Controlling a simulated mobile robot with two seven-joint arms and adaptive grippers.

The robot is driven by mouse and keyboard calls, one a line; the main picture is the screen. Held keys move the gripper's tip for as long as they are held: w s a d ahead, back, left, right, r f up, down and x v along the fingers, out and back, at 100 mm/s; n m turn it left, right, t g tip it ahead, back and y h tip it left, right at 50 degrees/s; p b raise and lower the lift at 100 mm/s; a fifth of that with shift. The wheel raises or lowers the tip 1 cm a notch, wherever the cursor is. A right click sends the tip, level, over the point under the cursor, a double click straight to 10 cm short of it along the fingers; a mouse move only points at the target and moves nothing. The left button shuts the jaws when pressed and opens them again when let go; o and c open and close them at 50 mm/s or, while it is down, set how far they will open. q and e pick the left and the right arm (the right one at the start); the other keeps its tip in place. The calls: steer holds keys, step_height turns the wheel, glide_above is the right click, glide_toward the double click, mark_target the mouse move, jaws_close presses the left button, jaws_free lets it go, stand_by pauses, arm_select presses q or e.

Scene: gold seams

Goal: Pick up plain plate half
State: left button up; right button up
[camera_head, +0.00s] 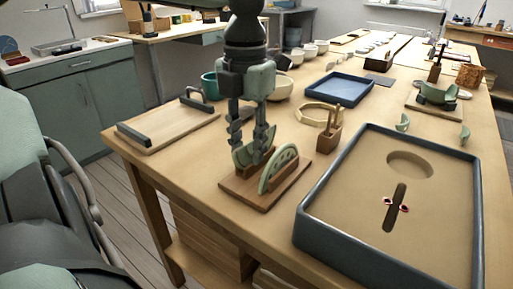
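My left gripper (250,148) points straight down over a small wooden rack (237,190) near the table's front left. Its two fingers are spread apart around the upper part of a plain pale green plate half (242,156), which stands upright in the rack. I cannot tell whether the fingers touch it, and they partly hide it. A second green plate half (279,168), with a row of dark marks, stands in the rack just to the right. My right gripper is not in view.
A large dark-rimmed tray (312,226) fills the table's right front. A wooden board with dark handles (168,130) lies to the left. A small wooden holder (328,140), a wooden ring (318,117) and a blue tray (341,90) are behind the rack.

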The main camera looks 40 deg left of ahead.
arm_select(q)
jaws_close()
steer(key=shift+r, duration=0.1)
stand_by(0.3)
